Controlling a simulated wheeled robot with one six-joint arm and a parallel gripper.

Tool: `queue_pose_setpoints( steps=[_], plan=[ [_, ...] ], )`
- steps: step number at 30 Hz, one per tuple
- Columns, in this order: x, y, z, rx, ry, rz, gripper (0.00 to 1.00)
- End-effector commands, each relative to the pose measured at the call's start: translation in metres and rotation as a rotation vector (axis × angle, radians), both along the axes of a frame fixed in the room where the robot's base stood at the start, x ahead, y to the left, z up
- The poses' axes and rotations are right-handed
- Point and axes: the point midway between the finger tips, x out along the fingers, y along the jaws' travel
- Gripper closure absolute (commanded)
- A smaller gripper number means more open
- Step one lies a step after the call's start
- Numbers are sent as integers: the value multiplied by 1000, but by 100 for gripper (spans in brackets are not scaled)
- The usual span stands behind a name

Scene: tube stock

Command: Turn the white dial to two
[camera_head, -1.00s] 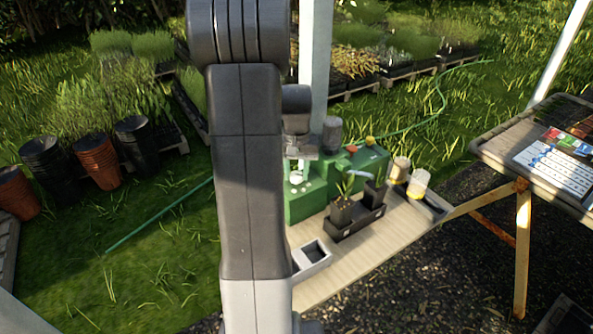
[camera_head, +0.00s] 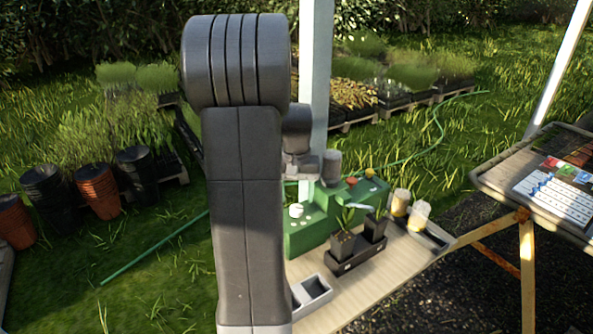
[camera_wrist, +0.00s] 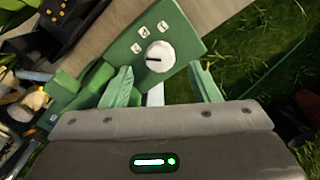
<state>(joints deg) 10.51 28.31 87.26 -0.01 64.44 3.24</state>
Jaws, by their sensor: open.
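The white dial (camera_wrist: 161,54) sits on a green panel (camera_wrist: 187,50) in the wrist view. A dark pointer line on it points left in that view. Several small white labels (camera_wrist: 144,31) lie around its upper left; their marks are too small to read. The dial (camera_head: 296,210) also shows on the green bench unit (camera_head: 308,238) in the head view. My gripper (camera_wrist: 163,86) is open and empty, its pale green fingers apart below the dial in the wrist view. In the head view it is above the unit, with its fingertips not clear.
A red button (camera_head: 352,181) and an orange one (camera_head: 369,173) are on the green unit. A white post (camera_head: 316,90) rises behind.

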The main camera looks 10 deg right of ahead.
Motion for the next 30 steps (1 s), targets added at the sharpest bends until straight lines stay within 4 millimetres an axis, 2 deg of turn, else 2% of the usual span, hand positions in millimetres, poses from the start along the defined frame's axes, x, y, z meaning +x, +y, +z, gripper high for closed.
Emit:
queue_pose_setpoints(
  steps=[1, 6, 13, 19, 30],
  plan=[
    [1, 0, 14, -2, -7, 0, 44],
    [1, 0, 53, -2, -7, 0, 44],
    [1, 0, 89, -1, -4, 0, 44],
    [0, 0, 100, 0, -2, 0, 44],
    [0, 0, 96, 0, 0, 0, 44]
  ],
)
